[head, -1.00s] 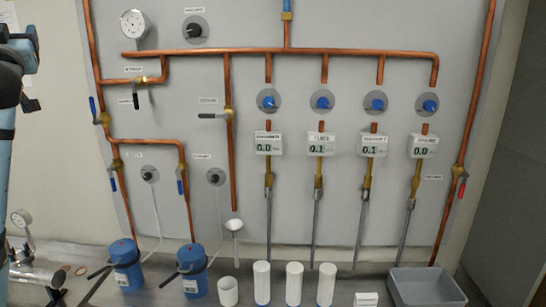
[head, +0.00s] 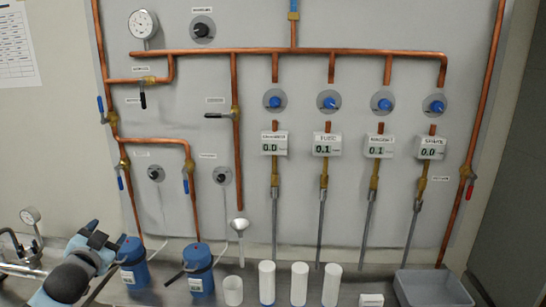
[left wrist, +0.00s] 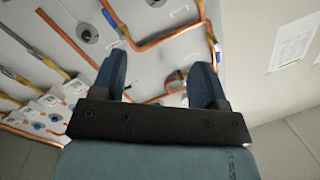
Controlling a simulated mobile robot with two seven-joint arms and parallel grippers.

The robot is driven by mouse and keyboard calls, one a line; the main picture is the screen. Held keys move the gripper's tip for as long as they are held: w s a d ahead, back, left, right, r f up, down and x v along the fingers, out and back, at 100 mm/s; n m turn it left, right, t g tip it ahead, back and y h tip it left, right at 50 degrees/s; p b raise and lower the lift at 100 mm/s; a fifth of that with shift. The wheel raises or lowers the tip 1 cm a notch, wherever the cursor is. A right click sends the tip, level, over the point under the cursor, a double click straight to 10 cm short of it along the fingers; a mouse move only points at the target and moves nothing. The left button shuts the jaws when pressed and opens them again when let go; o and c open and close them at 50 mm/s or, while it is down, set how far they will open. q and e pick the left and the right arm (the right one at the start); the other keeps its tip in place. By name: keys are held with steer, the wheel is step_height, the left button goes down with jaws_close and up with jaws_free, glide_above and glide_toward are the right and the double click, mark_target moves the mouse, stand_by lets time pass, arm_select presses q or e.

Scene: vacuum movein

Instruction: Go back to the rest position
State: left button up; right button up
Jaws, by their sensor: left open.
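My left gripper (head: 92,238) is low at the left of the head view, above the counter and beside the left blue canister (head: 133,266). In the left wrist view its two blue fingers (left wrist: 165,75) stand apart with nothing between them. That view looks up past the fingers to the wall panel (head: 255,120) with its copper pipes (head: 300,52). My right gripper is in neither view.
A second blue canister (head: 199,270) stands to the right. A white cup (head: 233,291), several white cylinders (head: 299,284) and a grey bin (head: 432,288) line the counter.

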arm_select(q)
steer(key=s+d+f+m+g+h, duration=0.1)
steer(key=s+f, duration=0.2)
steer(key=f, duration=0.3)
steer(key=s+d+f+g+h, duration=0.1)
steer(key=s+d+f, duration=0.15)
steer(key=f, duration=0.45)
steer(key=s+d+f+m+g+h, duration=0.1)
steer(key=s+d+f+g+h, duration=0.15)
steer(key=s+f, duration=1)
steer(key=s+d+f+m+g+h, duration=0.1)
steer(key=s+d+f+g, duration=0.25)
steer(key=s+f, duration=0.9)
steer(key=d+r+n+p, duration=0.1)
steer(key=d+r+n, duration=0.1)
steer(key=d, duration=0.4)
steer(key=s+d+r+n+t, duration=0.1)
steer(key=d+r+n, duration=0.2)
steer(key=d, duration=0.4)
steer(key=shift+s+d+t+p, duration=0.2)
steer(key=shift+d+t+p, duration=0.1)
steer(key=shift+p, duration=0.1)
steer(key=shift+d+r, duration=0.1)
steer(key=shift+r, duration=0.05)
